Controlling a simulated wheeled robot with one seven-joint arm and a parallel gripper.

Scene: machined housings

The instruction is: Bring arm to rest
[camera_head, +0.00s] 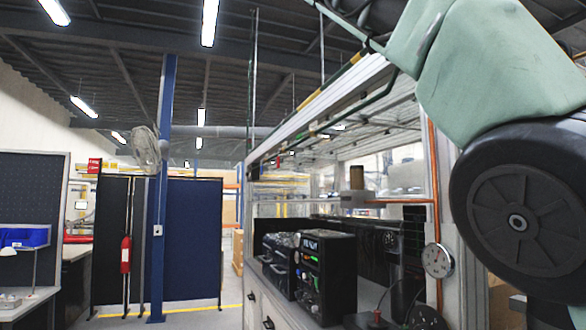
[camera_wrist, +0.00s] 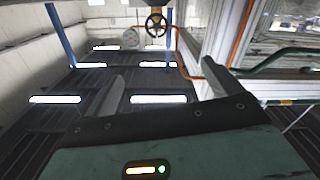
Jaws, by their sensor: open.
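My gripper (camera_wrist: 163,88) shows in the wrist view. Its two grey fingers stand well apart with nothing between them. Its teal and black body fills the lower part of that view, with a small lit panel and a green light. The wrist view looks toward the ceiling, with several bright lights behind the fingers. In the head view my teal arm (camera_head: 505,65) with a round black joint is raised at the upper right. The fingers cannot be made out in the head view.
A framed workbench (camera_head: 350,225) stands close on the right, with a black organizer (camera_head: 328,270) and a round gauge (camera_head: 438,260). A blue post (camera_head: 163,200), a fan (camera_head: 146,148) and a fire extinguisher (camera_head: 126,255) are at left. Open floor shows between post and bench.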

